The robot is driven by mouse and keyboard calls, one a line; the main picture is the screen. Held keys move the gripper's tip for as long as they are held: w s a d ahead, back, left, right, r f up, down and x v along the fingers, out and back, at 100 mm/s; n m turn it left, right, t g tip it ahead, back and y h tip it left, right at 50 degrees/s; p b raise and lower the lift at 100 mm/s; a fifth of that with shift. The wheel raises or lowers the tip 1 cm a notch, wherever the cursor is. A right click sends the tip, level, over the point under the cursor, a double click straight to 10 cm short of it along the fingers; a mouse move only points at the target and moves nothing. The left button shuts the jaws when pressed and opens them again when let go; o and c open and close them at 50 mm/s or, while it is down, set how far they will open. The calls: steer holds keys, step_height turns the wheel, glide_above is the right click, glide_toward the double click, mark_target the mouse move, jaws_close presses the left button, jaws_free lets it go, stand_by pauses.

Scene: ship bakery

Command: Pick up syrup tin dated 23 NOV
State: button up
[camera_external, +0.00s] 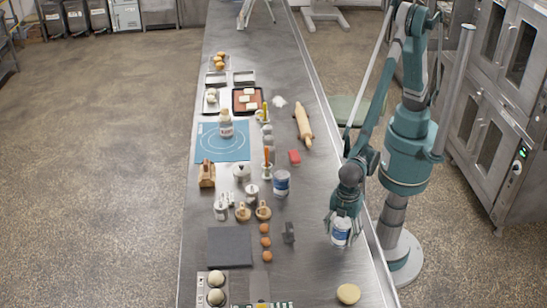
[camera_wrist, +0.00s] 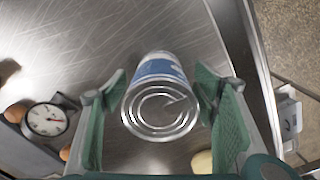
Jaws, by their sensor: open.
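A blue and white syrup tin (camera_external: 340,236) stands on the steel counter at the near right. In the wrist view the tin (camera_wrist: 160,108) shows its round metal lid and a strip of blue label, and no date can be read. My gripper (camera_external: 342,214) is over this tin, pointing down. In the wrist view the green fingers of my gripper (camera_wrist: 157,112) are spread on either side of the tin, with a gap visible at each side.
A dial gauge (camera_wrist: 46,119) and brown eggs (camera_external: 265,242) are to the left. A pale dough round (camera_external: 348,293) lies nearer the camera. The counter's right edge is close to the tin.

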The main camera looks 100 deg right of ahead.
mark_target(343, 222)
steer(key=shift+f, duration=0.6)
steer(key=c, duration=1.4)
steer(key=shift+r, duration=0.1)
steer(key=shift+r, duration=4.95)
